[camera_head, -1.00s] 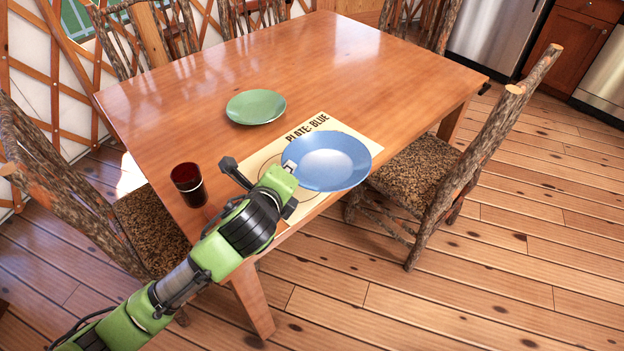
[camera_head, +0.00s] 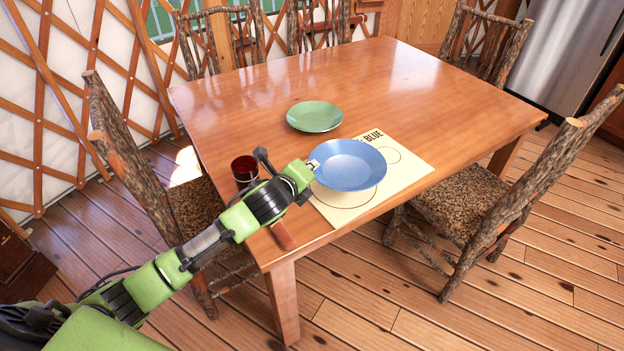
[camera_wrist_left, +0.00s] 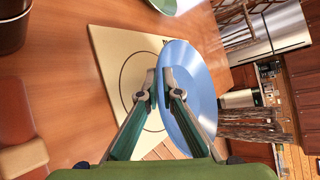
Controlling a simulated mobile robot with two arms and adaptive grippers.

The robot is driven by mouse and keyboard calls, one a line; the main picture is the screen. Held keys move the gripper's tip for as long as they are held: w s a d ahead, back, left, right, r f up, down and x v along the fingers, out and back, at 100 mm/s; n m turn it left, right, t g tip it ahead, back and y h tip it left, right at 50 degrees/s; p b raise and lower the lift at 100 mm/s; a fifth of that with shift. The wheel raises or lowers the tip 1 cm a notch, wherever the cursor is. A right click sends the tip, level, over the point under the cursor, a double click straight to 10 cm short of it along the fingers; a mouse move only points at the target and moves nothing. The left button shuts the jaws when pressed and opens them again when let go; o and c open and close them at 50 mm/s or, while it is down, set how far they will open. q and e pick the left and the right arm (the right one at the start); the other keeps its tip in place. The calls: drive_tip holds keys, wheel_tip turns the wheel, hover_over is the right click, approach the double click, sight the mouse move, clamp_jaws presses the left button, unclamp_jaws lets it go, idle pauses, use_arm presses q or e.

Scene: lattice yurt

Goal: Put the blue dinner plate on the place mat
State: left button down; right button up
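The blue dinner plate (camera_head: 350,172) is over the place mat (camera_head: 405,170), and its far edge hides part of the mat's printed text, of which "BLUE" shows. My left gripper (camera_head: 313,165) is shut on the plate's left rim. In the left wrist view one finger is on each side of the rim of the plate (camera_wrist_left: 193,100), which is seen steeply from the side. The mat (camera_wrist_left: 110,50) shows a large printed circle partly behind the fingers. The plate appears held above the mat; the exact gap cannot be told. My right gripper is not in view.
A green plate (camera_head: 315,116) lies behind the mat. A dark red cup (camera_head: 244,168) stands left, partly behind my arm. A reddish-brown item (camera_head: 284,236) lies at the table's front edge. The back and right of the table (camera_head: 430,95) are clear. Log chairs surround it.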

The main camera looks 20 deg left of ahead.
sight(311, 188)
use_arm(q)
drive_tip(key=w+f, duration=0.1)
drive_tip(key=w+a+f, duration=0.1)
drive_tip(key=f, duration=0.1)
drive_tip(key=shift+w, duration=0.25)
drive_tip(key=shift+w+a+f, duration=0.15)
drive_tip(key=shift+w+f, duration=0.1)
drive_tip(key=shift+f, duration=0.2)
wheel_tip(311, 188, down, 3)
drive_tip(key=shift+b, duration=0.3)
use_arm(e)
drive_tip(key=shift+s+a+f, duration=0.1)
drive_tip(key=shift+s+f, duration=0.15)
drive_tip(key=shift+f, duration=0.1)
use_arm(q)
drive_tip(key=shift+f, duration=0.1)
drive_tip(key=c, duration=2.5)
unclamp_jaws()
drive_tip(key=shift+f, duration=0.1)
drive_tip(key=shift+c, duration=0.2)
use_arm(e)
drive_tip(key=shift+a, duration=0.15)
